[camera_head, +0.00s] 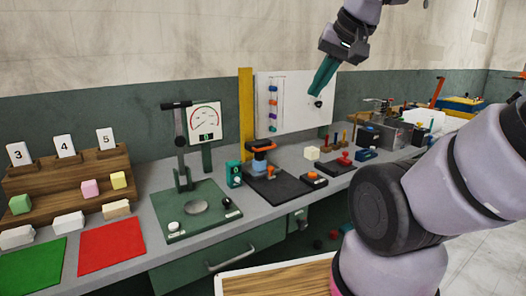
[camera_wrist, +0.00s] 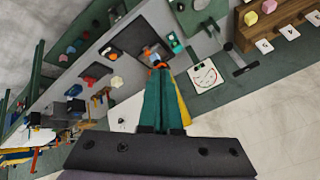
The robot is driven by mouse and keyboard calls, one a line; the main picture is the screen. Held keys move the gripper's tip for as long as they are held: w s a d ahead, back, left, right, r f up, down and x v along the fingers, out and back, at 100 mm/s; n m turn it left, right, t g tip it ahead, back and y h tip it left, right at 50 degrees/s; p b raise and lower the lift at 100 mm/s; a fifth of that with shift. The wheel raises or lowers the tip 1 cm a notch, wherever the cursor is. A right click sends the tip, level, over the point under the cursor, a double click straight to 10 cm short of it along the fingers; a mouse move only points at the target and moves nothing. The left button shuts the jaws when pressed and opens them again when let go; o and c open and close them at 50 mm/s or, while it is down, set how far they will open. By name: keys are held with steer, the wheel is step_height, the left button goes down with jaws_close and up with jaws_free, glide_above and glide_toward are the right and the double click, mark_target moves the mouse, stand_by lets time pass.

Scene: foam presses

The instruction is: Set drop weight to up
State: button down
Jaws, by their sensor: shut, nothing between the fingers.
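My gripper (camera_head: 314,93) is in the air at the upper middle of the head view, its teal fingers shut, pointing down and left in front of the white board. The wrist view also shows the fingers (camera_wrist: 160,74) together and empty. An orange and blue part (camera_head: 262,156) sits low on a black base plate (camera_head: 285,184), near the foot of the yellow upright (camera_head: 246,105); I cannot tell surely whether it is the drop weight. In the wrist view this part (camera_wrist: 152,54) lies just beyond the fingertips, partly hidden by them.
A white board (camera_head: 300,100) with coloured pieces stands behind the bench. A green press with a dial gauge (camera_head: 205,119) stands left of the plate, with a small teal box (camera_head: 234,174) between. A wooden rack (camera_head: 70,185) with blocks is far left. Tools crowd the right.

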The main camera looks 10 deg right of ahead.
mark_target(268, 148)
stand_by(0.4)
steer(key=c, duration=1.3)
jaws_free()
steer(key=o, duration=0.5)
steer(key=shift+w+d, duration=0.1)
steer(key=shift+w, duration=0.2)
steer(key=shift+c, duration=0.2)
steer(key=w+d+f+n+t+h, duration=0.15)
steer(key=w+f+n, duration=0.35)
steer(key=w, duration=0.5)
steer(key=w+d+f+n+t, duration=0.25)
steer(key=w+f+n, duration=0.3)
steer(key=w, duration=0.55)
steer(key=w+d+f+n+t, duration=0.1)
steer(key=w+d+f+n, duration=0.2)
steer(key=w+f+n, duration=0.5)
steer(key=w+a+f+n+t+y, duration=0.1)
steer(key=w+a+f+n+y, duration=0.1)
steer(key=w+f+n, duration=0.3)
steer(key=w+a+f+n+t+y, duration=0.1)
steer(key=a+f+n+y, duration=0.15)
steer(key=f, duration=0.45)
steer(key=x, duration=0.6)
steer(key=r+x, duration=0.1)
steer(key=x, duration=0.3)
steer(key=shift+w+d, duration=0.2)
